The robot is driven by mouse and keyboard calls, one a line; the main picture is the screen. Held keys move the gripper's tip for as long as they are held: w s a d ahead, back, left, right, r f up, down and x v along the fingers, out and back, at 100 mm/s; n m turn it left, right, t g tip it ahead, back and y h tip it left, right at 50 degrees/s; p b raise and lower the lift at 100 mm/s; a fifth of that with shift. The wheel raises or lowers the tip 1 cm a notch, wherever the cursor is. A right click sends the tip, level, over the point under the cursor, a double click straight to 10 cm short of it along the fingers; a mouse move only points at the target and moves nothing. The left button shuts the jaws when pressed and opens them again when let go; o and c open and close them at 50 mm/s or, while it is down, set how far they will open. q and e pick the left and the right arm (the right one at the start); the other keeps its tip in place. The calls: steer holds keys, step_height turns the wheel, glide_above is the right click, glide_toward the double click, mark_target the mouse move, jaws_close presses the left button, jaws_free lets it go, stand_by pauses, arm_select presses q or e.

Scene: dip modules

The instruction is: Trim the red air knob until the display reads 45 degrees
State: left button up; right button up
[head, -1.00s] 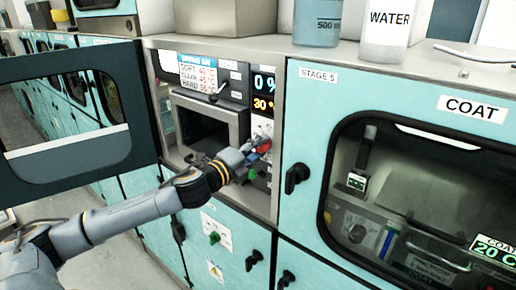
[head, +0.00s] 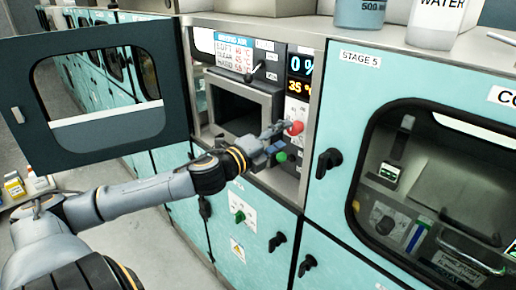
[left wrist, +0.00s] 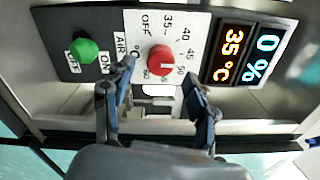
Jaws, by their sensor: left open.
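The red air knob (left wrist: 160,60) sits on a white dial plate marked OFF, 35, 40, 45, 50 and more; it also shows in the head view (head: 296,127). The display (left wrist: 233,55) reads 35 °C in orange beside 0 % in blue; in the head view it (head: 299,87) also shows 35. My left gripper (left wrist: 160,84) is open, its fingers to either side just short of the knob, apart from it. In the head view my left gripper (head: 277,138) reaches the panel from the left. My right gripper is not in view.
A green ON/OFF knob (left wrist: 84,50) sits beside the dial. An open door (head: 90,95) stands left of the drying chamber. Black handles (head: 327,162) stick out from the teal cabinets. A COAT cabinet (head: 340,75) is on the right.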

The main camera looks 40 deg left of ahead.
arm_select(q)
steer(key=s, duration=0.7)
steer(key=shift+s+a, duration=0.25)
steer(key=shift+s, duration=0.15)
stand_by(0.5)
